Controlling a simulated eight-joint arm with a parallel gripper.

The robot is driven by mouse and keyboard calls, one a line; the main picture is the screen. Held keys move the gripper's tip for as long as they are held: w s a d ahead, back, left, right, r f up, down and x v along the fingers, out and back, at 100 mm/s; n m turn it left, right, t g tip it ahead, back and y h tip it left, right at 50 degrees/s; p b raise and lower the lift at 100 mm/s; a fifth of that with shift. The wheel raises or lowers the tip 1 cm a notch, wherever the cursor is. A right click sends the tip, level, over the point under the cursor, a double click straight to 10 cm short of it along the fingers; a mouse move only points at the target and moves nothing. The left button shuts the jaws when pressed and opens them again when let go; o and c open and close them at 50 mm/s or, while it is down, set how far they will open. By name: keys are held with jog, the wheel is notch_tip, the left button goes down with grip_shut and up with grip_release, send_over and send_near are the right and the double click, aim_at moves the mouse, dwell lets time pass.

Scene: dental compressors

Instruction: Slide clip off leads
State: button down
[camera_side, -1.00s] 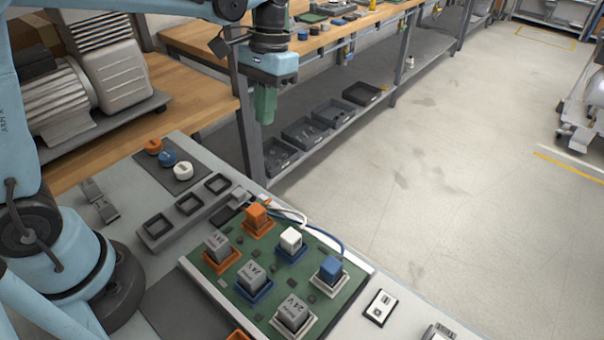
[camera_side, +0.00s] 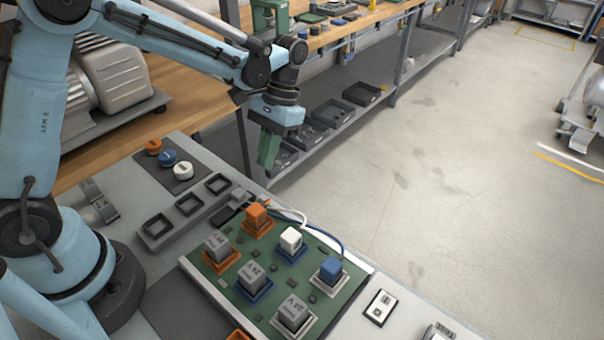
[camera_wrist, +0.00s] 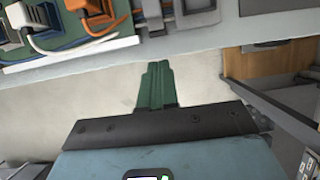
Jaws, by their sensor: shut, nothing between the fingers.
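A small grey clip (camera_side: 240,195) appears to sit at the back left corner of the green circuit board (camera_side: 228,285). A white lead (camera_side: 290,210) and a blue lead (camera_side: 328,236) curve along the board's back edge from near it. In the wrist view, an orange lead (camera_wrist: 92,36) and a white lead (camera_wrist: 58,50) show at the upper left; the clip's exact hold on them is unclear. My gripper (camera_side: 267,166), with green fingers, is shut and empty, above and behind the board. Its fingers also show in the wrist view (camera_wrist: 157,68), apart from the board.
Orange, blue and white capped plugs stand on the board beside several grey blocks. Black square trays (camera_side: 189,204) and three round caps (camera_side: 168,158) lie to the left. A shelf with dark bins (camera_side: 330,113) stands behind. A white card (camera_side: 380,307) lies at right.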

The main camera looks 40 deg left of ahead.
aim_at(239, 196)
jog(key=s, duration=0.1)
jog(key=s+f, duration=0.1)
jog(key=s, duration=0.1)
jog(key=shift+s+f, duration=0.3)
jog(key=shift+f, duration=0.1)
jog(key=shift+s, duration=0.6)
